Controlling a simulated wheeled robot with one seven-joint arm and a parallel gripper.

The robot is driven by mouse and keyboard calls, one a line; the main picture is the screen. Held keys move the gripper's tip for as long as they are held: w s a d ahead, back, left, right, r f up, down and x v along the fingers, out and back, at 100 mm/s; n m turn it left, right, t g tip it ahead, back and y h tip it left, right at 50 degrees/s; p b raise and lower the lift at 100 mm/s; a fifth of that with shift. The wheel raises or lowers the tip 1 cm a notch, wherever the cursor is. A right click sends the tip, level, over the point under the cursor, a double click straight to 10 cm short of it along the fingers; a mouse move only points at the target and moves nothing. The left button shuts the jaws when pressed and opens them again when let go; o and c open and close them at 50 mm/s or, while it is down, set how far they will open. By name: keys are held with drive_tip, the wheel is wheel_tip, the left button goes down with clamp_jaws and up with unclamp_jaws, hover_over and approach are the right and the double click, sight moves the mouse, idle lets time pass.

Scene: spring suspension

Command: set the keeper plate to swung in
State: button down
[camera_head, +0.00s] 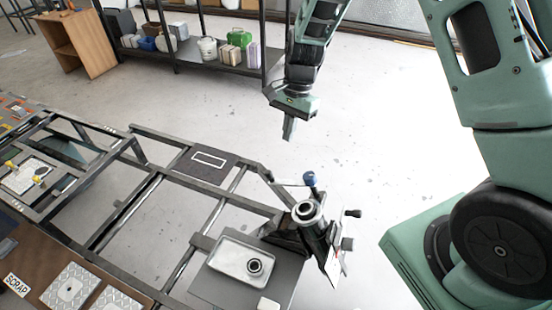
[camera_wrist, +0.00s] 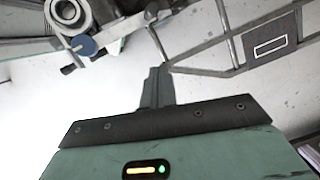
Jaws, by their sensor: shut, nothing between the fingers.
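The spring suspension fixture (camera_head: 313,228) stands at the right end of the frame, with a round metal ring on top. A blue knob (camera_head: 310,179) on a thin rod rises beside the ring, and a black knob (camera_head: 353,213) sticks out to the right. I cannot tell which part is the keeper plate or how it is swung. In the wrist view the ring (camera_wrist: 66,11) and blue knob (camera_wrist: 85,46) show at top left. My gripper (camera_head: 288,130) is shut and empty, pointing down above and behind the fixture, apart from it. Its fingers (camera_wrist: 157,86) also show in the wrist view.
A white tray (camera_head: 225,262) holding a dark ring lies left of the fixture. A dark panel with a white rectangle (camera_head: 208,160) sits on the rail frame (camera_head: 150,185). A shelf (camera_head: 190,64) with containers stands at the back. Floor around my gripper is clear.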

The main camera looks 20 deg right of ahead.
drive_tip(key=s+a+f+p, duration=0.3)
drive_tip(key=a+f, duration=0.1)
drive_tip(key=f, duration=0.2)
drive_tip(key=shift+a+f, duration=0.35)
